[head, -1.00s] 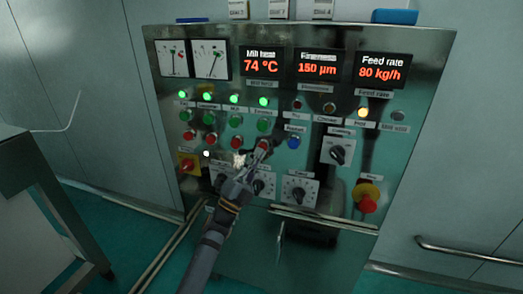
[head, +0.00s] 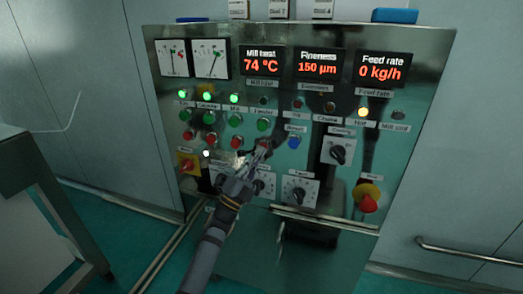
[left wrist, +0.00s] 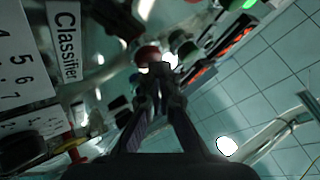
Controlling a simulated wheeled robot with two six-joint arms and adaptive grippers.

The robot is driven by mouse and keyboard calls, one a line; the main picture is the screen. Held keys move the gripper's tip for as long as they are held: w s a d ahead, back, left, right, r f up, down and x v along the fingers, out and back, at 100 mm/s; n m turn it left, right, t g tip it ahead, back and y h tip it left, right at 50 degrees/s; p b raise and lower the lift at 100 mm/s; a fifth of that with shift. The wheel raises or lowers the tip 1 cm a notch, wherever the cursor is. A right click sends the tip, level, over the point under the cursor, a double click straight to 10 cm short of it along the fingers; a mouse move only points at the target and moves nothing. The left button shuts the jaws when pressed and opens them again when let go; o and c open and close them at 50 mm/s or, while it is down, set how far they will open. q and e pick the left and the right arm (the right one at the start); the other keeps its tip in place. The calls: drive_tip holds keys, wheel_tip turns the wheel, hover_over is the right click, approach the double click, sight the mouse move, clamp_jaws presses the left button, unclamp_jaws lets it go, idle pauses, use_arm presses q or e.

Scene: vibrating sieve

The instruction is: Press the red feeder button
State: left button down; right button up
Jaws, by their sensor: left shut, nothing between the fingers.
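The control panel (head: 413,128) stands ahead, with a row of green buttons above a row of red ones. The red feeder button (head: 263,146) is the rightmost red one, below the green feeder button (head: 264,124). My left gripper (head: 256,155) is shut and empty, its tips at the red feeder button and partly covering it. In the left wrist view, the shut fingertips (left wrist: 160,76) overlap the lower edge of a red button (left wrist: 148,56); I cannot tell whether they touch it. The feeder lamp (head: 263,100) is dark. The feed rate display (head: 383,70) reads 0 kg/h.
Selector knobs (head: 299,194) sit just below and right of the gripper. A red emergency stop (head: 368,204) on a yellow base is at the lower right. A blue button (head: 293,142) is close on the right. A steel table (head: 30,165) stands at the left.

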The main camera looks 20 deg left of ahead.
idle(0.3)
use_arm(q)
drive_tip(key=shift+s+p, duration=0.4)
drive_tip(key=shift+s, duration=0.5)
drive_tip(key=shift+s+a+p, duration=0.1)
drive_tip(key=shift+s+p, duration=0.6)
drive_tip(key=shift+s, duration=1.8)
